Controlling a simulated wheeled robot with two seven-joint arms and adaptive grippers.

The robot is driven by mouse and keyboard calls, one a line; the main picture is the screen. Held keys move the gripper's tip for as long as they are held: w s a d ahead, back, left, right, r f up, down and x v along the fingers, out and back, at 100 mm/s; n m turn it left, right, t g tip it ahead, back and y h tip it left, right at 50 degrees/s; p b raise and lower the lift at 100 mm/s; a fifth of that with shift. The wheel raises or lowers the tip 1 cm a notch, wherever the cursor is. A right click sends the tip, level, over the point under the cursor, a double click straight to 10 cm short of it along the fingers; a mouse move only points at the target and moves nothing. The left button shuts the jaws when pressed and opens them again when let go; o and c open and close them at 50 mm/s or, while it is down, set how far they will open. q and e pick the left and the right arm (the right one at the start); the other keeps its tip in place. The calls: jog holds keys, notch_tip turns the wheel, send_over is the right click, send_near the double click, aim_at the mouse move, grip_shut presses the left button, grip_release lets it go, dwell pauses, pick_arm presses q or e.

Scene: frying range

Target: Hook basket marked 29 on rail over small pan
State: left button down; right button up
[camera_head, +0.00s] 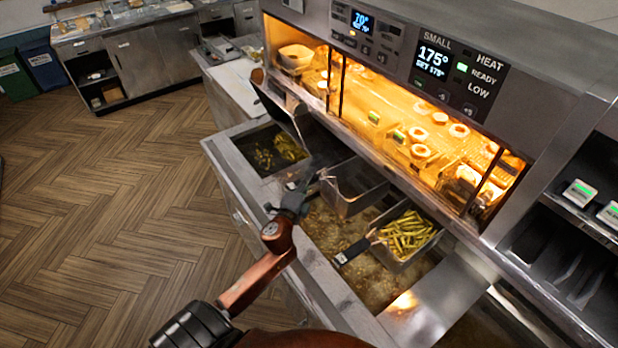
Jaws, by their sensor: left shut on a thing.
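My left gripper (292,203) is shut on the handle end of an empty metal basket (352,190), at the left of that basket. The basket is over or just above the bubbling oil (325,232) of the near pan; I cannot tell whether it touches the rail behind. A second basket (400,262), full of fries (408,234), sits to its right with its black handle (352,251) pointing left toward the front edge. No number 29 is legible on either basket. The display marked SMALL (446,65) reads 175° and READY. My right gripper is out of view.
A farther pan (258,160) holds dark oil and some food, with a tilted dark metal panel (278,112) beside it. The lit warming cabinet (398,140) stands close behind the pans. Open wooden floor (120,180) lies to the left.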

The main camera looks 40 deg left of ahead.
pick_arm(q)
jog(key=shift+f, duration=0.15)
jog(key=shift+f+b, duration=0.45)
dwell(0.4)
jog(key=c, duration=1.7)
grip_release()
jog(key=shift+c, duration=0.2)
jog(key=v, duration=1.2)
